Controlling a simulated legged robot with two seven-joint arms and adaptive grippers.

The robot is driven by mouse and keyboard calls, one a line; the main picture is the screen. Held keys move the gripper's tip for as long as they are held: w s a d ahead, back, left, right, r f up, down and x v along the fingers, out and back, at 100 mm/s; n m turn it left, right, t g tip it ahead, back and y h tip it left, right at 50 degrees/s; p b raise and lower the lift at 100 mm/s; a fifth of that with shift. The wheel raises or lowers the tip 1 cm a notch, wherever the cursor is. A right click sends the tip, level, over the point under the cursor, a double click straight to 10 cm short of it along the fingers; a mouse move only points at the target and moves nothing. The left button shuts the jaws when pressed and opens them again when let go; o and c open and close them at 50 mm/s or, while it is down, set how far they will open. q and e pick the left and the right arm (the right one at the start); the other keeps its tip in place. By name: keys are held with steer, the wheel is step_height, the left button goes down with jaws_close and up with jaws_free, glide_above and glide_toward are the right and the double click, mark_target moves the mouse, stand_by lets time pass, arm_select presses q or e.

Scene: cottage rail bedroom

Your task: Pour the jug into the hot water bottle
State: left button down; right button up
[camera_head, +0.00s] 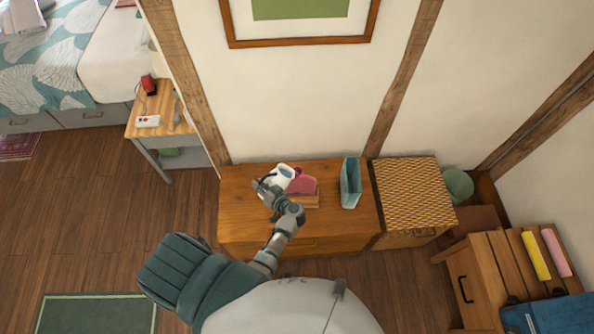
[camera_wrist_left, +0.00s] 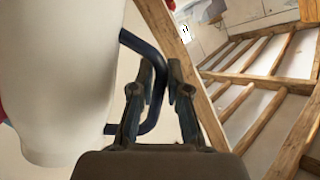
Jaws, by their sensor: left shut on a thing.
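The white jug (camera_head: 286,171) with a dark blue handle is above the wooden chest in the head view. It looks tilted towards the pink hot water bottle (camera_head: 303,185), which stands just right of it in a low wooden holder (camera_head: 308,201). My left gripper (camera_head: 266,188) is shut on the jug's handle. In the left wrist view the jug's white body (camera_wrist_left: 60,80) fills the left side, and the dark handle (camera_wrist_left: 157,75) passes between the fingers (camera_wrist_left: 160,95). The bottle's mouth and any liquid cannot be made out. My right gripper is not in view.
The wooden chest (camera_head: 240,215) carries a teal upright container (camera_head: 350,183) to the right of the bottle. A woven-topped basket (camera_head: 413,192) stands beside the chest. The wall is close behind. The chest's left end and the floor (camera_head: 100,215) to the left are clear.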

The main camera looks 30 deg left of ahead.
arm_select(q)
steer(key=shift+r, duration=0.2)
steer(key=shift+w, duration=0.1)
steer(key=shift+a, duration=0.25)
steer(key=shift+a+r, duration=0.1)
steer(key=shift+a, duration=0.1)
steer(key=shift+w, duration=0.1)
steer(key=shift+d+r, duration=0.15)
steer(key=shift+d+r+m, duration=0.15)
steer(key=shift+d+m, duration=0.1)
steer(key=shift+m, duration=0.05)
steer(key=shift+w+r+y, duration=0.1)
steer(key=shift+r+y, duration=0.1)
steer(key=shift+y, duration=0.1)
steer(key=shift+a, duration=0.2)
steer(key=shift+r, duration=0.15)
steer(key=shift+w+d+r+m, duration=0.1)
steer(key=shift+d+r+m, duration=0.1)
steer(key=shift+m, duration=0.1)
steer(key=shift+r, duration=0.2)
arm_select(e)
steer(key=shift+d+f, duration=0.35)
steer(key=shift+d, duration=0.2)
